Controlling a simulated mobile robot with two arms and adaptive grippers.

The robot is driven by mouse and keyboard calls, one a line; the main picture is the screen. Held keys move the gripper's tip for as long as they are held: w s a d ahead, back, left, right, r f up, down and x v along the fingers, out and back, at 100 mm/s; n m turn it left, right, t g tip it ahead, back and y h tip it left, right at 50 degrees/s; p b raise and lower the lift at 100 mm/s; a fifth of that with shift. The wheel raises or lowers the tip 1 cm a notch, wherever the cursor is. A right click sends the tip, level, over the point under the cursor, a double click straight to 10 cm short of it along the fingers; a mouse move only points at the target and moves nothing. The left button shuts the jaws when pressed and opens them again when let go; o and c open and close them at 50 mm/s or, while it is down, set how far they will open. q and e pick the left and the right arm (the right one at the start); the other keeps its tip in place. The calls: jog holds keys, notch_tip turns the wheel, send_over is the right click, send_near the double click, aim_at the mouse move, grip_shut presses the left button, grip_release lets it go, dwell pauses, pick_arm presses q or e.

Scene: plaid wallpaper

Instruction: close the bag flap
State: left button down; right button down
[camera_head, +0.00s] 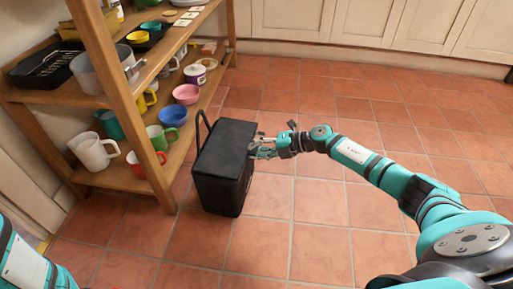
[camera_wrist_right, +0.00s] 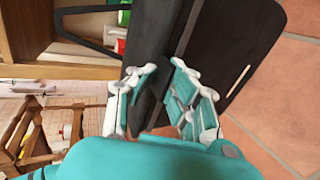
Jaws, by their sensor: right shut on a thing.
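The black bag (camera_head: 222,178) stands upright on the tiled floor beside the wooden shelf, with its handle loop (camera_head: 200,128) raised on the left. Its flap (camera_head: 230,136) lies over the top, close to level. My right gripper (camera_head: 257,148) is at the flap's right edge. In the right wrist view my right gripper (camera_wrist_right: 152,90) has a finger on each side of the dark flap edge (camera_wrist_right: 150,98) and is shut on it. The bag's front panel (camera_wrist_right: 232,50) with a light strip shows there too. My left gripper is out of view; only part of my left arm shows.
The wooden shelf (camera_head: 125,100) stands close on the bag's left. The tiled floor (camera_head: 310,215) right and front of the bag is clear.

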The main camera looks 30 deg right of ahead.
jog(key=c, duration=1.5)
grip_release()
jog(key=shift+s+f, duration=0.3)
jog(key=shift+f, duration=0.4)
jog(key=shift+o, duration=0.2)
jog(key=shift+r, duration=0.1)
jog(key=v, duration=1.2)
jog(key=shift+w+r, duration=0.25)
